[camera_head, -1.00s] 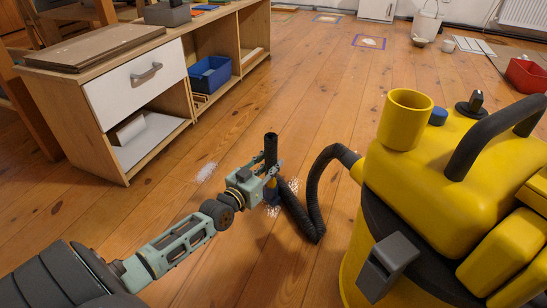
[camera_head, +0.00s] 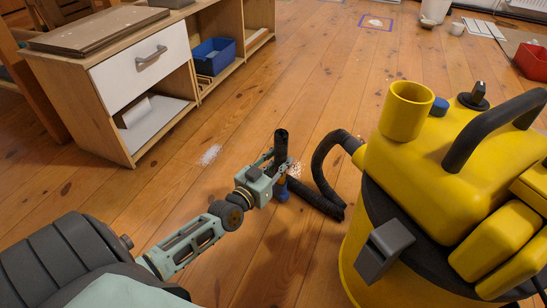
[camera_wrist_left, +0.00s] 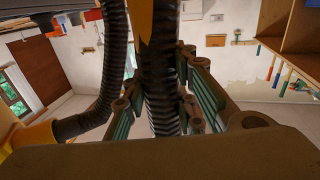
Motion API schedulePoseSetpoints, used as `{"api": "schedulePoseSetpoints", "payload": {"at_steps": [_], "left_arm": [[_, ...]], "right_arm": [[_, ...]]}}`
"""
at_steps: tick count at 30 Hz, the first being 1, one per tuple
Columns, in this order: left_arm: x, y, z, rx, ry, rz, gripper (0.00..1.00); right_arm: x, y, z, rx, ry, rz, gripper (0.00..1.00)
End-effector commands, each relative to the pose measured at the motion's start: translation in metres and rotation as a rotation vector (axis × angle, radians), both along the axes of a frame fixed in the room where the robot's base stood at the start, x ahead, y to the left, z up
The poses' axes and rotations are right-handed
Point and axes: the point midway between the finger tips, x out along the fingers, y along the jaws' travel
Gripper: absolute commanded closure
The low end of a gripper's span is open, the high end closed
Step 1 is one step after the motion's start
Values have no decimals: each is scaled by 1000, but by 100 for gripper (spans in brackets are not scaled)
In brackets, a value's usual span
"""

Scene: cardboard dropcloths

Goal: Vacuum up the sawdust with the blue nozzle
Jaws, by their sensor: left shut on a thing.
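The blue nozzle (camera_head: 282,192) is low, at or close to the floor, below my left gripper (camera_head: 277,165). My left gripper is shut around the black vacuum hose (camera_head: 281,143), whose end stands up above the fingers. In the left wrist view the fingers close on the ribbed hose (camera_wrist_left: 160,90). White sawdust (camera_head: 295,171) lies just behind and right of the nozzle, partly hidden by the gripper. Another sawdust patch (camera_head: 210,155) lies farther left on the floor. The yellow vacuum (camera_head: 440,190) stands at the right. My right gripper is not in view.
A wooden cabinet (camera_head: 104,128) with a white drawer stands at the upper left, with a blue bin (camera_head: 213,58) in its shelf. The hose loops (camera_head: 322,165) from the vacuum across the floor. The floor between cabinet and vacuum is otherwise mostly open.

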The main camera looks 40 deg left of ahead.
Motion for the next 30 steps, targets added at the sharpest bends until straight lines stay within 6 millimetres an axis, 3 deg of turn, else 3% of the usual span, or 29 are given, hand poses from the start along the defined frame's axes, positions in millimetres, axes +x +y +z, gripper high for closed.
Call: {"api": "schedulePoseSetpoints", "payload": {"at_steps": [30], "left_arm": [[87, 24, 0, 4, -5, 2, 100]], "right_arm": [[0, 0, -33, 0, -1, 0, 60]]}}
